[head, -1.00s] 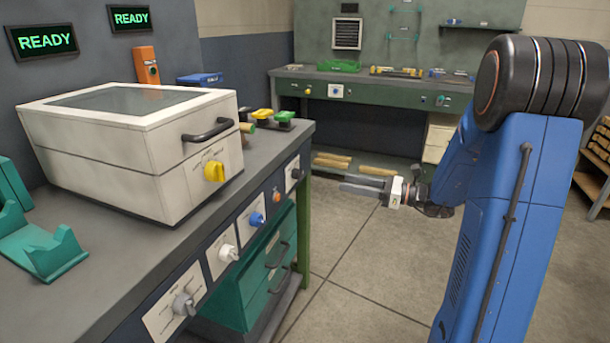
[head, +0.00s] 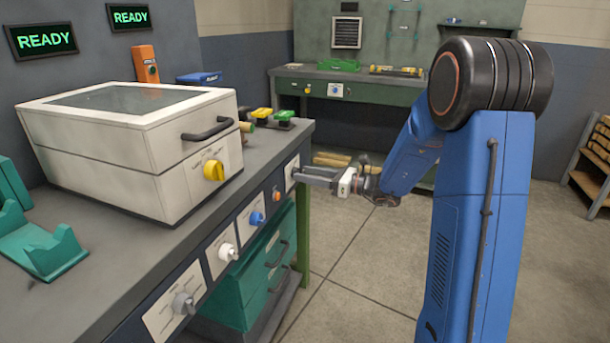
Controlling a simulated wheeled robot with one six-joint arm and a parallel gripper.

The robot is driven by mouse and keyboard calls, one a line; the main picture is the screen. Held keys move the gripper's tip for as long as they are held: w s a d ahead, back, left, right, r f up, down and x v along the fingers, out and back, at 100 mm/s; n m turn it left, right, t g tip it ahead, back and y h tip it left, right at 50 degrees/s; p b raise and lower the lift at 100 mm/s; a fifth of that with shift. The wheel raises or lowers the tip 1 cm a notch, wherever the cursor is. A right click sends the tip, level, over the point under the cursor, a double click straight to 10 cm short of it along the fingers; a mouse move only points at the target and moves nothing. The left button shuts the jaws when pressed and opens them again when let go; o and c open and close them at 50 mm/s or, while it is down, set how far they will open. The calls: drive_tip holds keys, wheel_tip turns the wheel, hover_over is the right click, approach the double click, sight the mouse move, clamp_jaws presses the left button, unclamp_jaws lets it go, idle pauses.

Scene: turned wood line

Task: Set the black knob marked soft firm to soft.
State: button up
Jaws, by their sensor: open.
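The black knob (head: 295,173) sits on a small pale plate (head: 290,167) at the far right end of the workbench's front panel. It is small here and largely covered by my gripper, so I cannot read its marking or its setting. My gripper (head: 304,176) is open and reaches in from the right, pointing left at the panel. Its fingertips are right at the knob. I cannot tell whether they are around it or touching it.
Along the same panel are a grey knob (head: 183,303), a white knob (head: 228,252), a blue knob (head: 256,219) and an orange button (head: 276,195). A white lidded box (head: 110,165) with a yellow knob (head: 213,170) stands on the bench. Green drawers (head: 255,285) are below. Floor around my arm is clear.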

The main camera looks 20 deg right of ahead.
drive_tip(key=shift+w+a, duration=0.3)
drive_tip(key=shift+a, duration=0.1)
drive_tip(key=c, duration=1.1)
drive_tip(key=shift+o, duration=0.2)
